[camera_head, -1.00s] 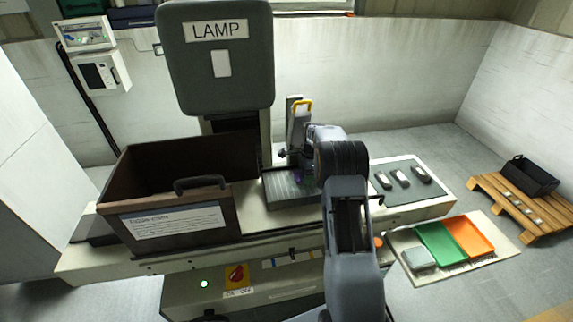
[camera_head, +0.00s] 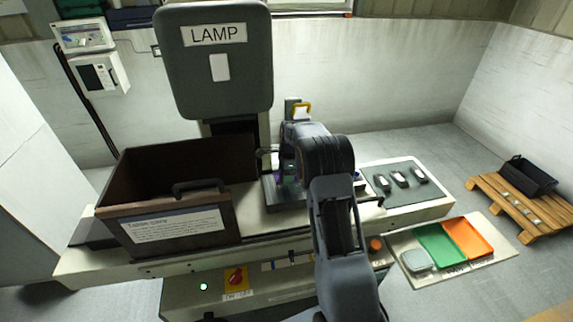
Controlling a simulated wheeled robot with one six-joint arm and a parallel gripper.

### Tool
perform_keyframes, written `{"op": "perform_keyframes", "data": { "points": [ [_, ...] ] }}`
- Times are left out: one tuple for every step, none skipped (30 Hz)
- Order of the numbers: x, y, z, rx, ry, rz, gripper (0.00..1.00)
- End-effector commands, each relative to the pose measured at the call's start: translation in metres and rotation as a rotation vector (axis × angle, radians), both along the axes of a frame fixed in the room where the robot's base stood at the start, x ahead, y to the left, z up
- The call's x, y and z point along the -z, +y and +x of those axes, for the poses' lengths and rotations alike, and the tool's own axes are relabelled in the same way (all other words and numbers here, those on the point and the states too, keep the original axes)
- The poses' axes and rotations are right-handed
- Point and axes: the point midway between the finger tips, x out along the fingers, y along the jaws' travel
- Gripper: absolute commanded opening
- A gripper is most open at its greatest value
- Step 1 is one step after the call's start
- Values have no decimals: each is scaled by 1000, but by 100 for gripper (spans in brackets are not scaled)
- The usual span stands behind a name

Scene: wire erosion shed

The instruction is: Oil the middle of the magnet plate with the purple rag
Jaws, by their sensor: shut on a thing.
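The magnet plate (camera_head: 271,196) is a dark grey block on the pale machine table, right of the brown bin. My arm hides its right part and most of its middle. My gripper (camera_head: 282,172) is over the plate's back left area, seen from behind and partly covered by my own wrist. I cannot tell whether the rag touches the plate.
The tall brown bin (camera_head: 172,226) stands close on the left, under the LAMP housing (camera_head: 215,60). A dark mat (camera_head: 405,196) with several small blocks lies right. Green (camera_head: 437,245) and orange (camera_head: 468,239) trays lie lower right.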

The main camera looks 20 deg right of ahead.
Motion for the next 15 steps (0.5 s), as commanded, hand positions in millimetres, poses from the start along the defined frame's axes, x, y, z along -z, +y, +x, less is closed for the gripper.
{"op": "perform_keyframes", "data": {
  "points": [
    [-6,0,-1,-1,5,1,44],
    [-9,0,-1,-1,5,1,44],
    [-12,0,-1,-1,5,1,44],
    [-15,0,-1,-1,5,1,44],
    [-18,1,-1,-1,5,1,44],
    [-21,1,-1,-2,6,1,44],
    [-24,1,-1,-2,6,1,44],
    [-27,1,-1,-2,6,1,44],
    [-30,1,-1,-2,5,1,44],
    [-33,1,-1,-2,5,1,44],
    [-36,1,-1,-3,5,1,44],
    [-39,1,-1,-3,5,1,44],
    [-42,1,-1,-3,5,1,44],
    [-45,1,-1,-3,5,1,44],
    [-48,1,-1,-3,5,1,44]
  ]
}}
